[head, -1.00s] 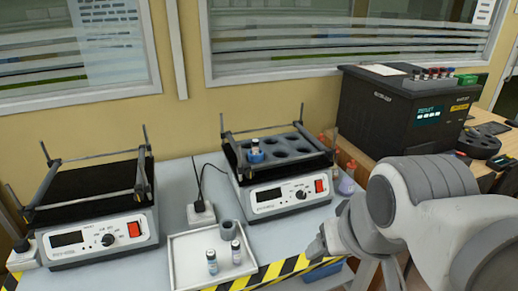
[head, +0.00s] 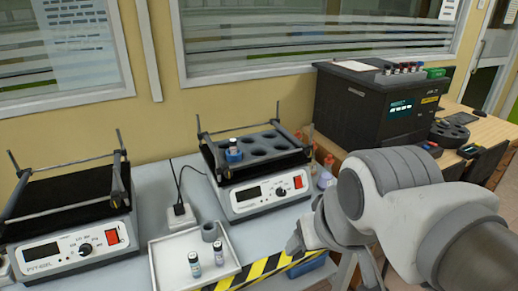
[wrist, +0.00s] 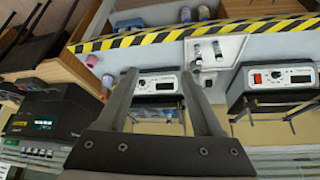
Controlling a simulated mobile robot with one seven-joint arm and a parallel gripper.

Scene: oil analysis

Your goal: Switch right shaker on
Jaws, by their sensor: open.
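The right shaker (head: 263,196) stands on the bench. Its front has a dark display, a black knob (head: 280,192) and a red switch (head: 298,182) at the right end. A dark rack on top holds one blue-based vial (head: 233,150). My gripper (head: 295,243) is open and empty, in front of and below this shaker, apart from it. In the wrist view, which is upside down, the right shaker's panel (wrist: 158,84) shows between the two fingers; its red switch is not visible there. The left shaker (head: 70,249) also has a red switch (head: 113,236).
A white tray (head: 165,275) with vials and a grey cup lies between the shakers, near the striped bench edge (head: 265,267). A white socket (head: 181,217) with a cable stands behind it. A black analyser (head: 370,105) stands right of the right shaker, with small bottles (head: 325,178) between.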

